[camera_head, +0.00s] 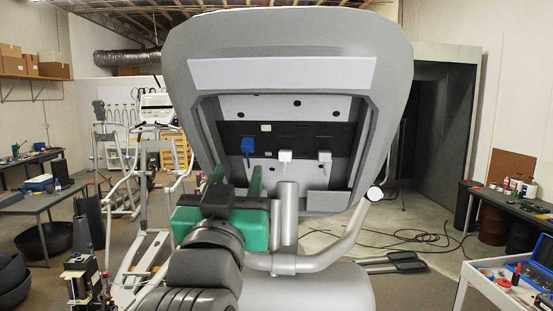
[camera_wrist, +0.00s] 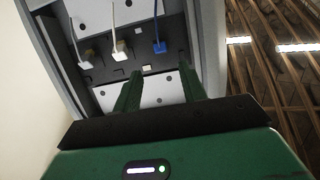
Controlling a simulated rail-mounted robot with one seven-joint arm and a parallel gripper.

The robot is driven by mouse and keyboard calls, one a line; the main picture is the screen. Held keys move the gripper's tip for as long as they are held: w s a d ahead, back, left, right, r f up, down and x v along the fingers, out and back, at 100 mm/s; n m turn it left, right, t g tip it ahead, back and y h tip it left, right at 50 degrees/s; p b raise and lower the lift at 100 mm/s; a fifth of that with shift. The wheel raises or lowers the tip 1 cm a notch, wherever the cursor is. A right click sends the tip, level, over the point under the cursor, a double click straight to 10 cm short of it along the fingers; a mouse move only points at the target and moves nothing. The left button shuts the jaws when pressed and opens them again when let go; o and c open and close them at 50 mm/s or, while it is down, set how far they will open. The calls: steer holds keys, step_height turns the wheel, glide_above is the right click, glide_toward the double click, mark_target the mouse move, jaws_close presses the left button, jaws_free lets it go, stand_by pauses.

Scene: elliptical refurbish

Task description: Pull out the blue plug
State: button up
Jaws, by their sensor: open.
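The blue plug (camera_head: 247,145) sits in the dark strip inside the open console housing (camera_head: 390,70), left of two white plugs. In the wrist view the blue plug (camera_wrist: 159,47) has a blue cable running up from it. My green gripper (camera_head: 236,176) is open and empty, below the blue plug in the head view. In the wrist view its two fingertips (camera_wrist: 160,66) are apart, and the blue plug shows between and just beyond them. I see no contact with the plug.
Two white plugs, a middle one (camera_head: 285,156) and a right one (camera_head: 325,157), sit near the blue plug. The housing's rim surrounds the recess. A grey post (camera_head: 287,215) and a curved handlebar (camera_head: 345,240) stand below, close to my gripper's right.

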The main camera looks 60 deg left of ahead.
mark_target(246, 146)
steer(key=p+x, duration=0.2)
steer(key=x, duration=0.4)
steer(key=shift+w+a+r, duration=0.1)
steer(key=shift+a+r, duration=0.2)
steer(key=shift+w+a+r+p, duration=0.1)
steer(key=shift+w+a+p, duration=0.15)
steer(key=shift+a+p, duration=0.1)
